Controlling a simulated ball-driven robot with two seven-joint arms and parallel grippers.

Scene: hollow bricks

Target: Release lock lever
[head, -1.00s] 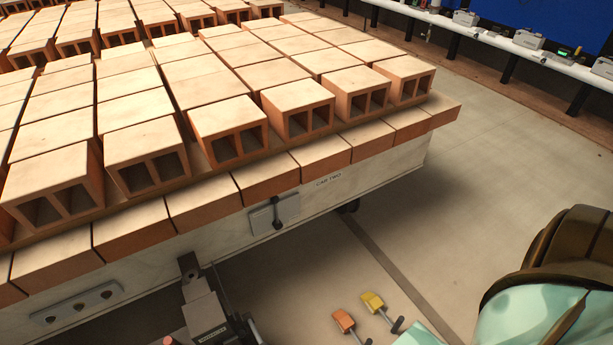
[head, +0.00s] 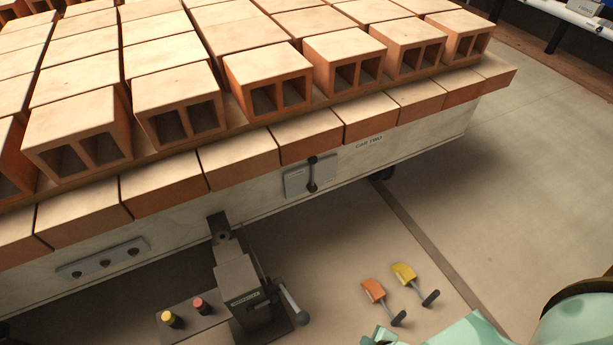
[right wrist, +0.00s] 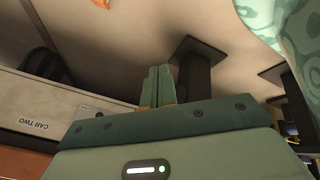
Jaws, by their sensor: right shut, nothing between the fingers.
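A dark pedestal (head: 238,282) stands in front of the brick car. A grey lever (head: 291,298) with a black knob sticks out from its right side. A latch plate with a dark upright handle (head: 312,174) sits on the car's side. I cannot tell which of the two is the lock lever. My right gripper (right wrist: 158,84) is shut and empty in the right wrist view, with dark posts (right wrist: 196,66) behind and right of its fingers. Part of my green right arm shows at the lower right of the head view. My left gripper is not in view.
The car (head: 420,142), labelled CAR TWO, carries rows of hollow bricks (head: 268,78) overhanging its side. A base with yellow and red buttons (head: 200,305) adjoins the pedestal. Orange (head: 374,290) and yellow (head: 404,272) paddle-like handles stand to the right. Open floor lies at right.

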